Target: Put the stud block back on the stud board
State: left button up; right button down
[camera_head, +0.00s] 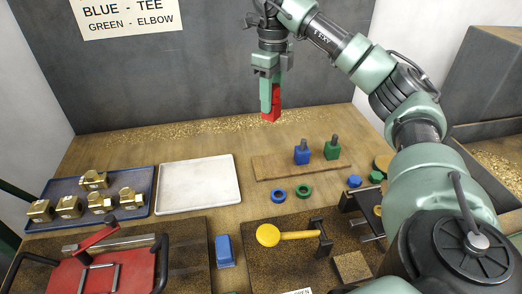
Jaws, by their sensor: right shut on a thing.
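My right gripper (270,99) hangs from above, pointing down, near the top middle of the head view. It is shut on a red block (271,115) and holds it in the air, in front of the back wall. The block's upper part is hidden by the fingers. The stud board (265,172) is a flat wooden strip on the table, below and in front of the gripper. On its right half stand a blue block (302,157) and a green block (332,152), each with a grey stud upright. Its left part is bare. My left gripper is not in view.
Blue and green rings (278,196) lie before the board. A white tray (198,184) is left of it, then a blue tray (70,221) with several brass fittings. A red plate fixture (100,273) and a yellow-handled clamp (290,236) stand at the front.

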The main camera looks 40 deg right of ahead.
jog(key=shift+d+f+b, duration=0.1)
jog(key=shift+f+b, duration=1.05)
jog(key=shift+f, duration=7.5)
jog(key=shift+f, duration=0.1)
jog(key=c, duration=0.9)
grip_release()
jog(key=shift+f, duration=0.1)
jog(key=shift+s, duration=0.1)
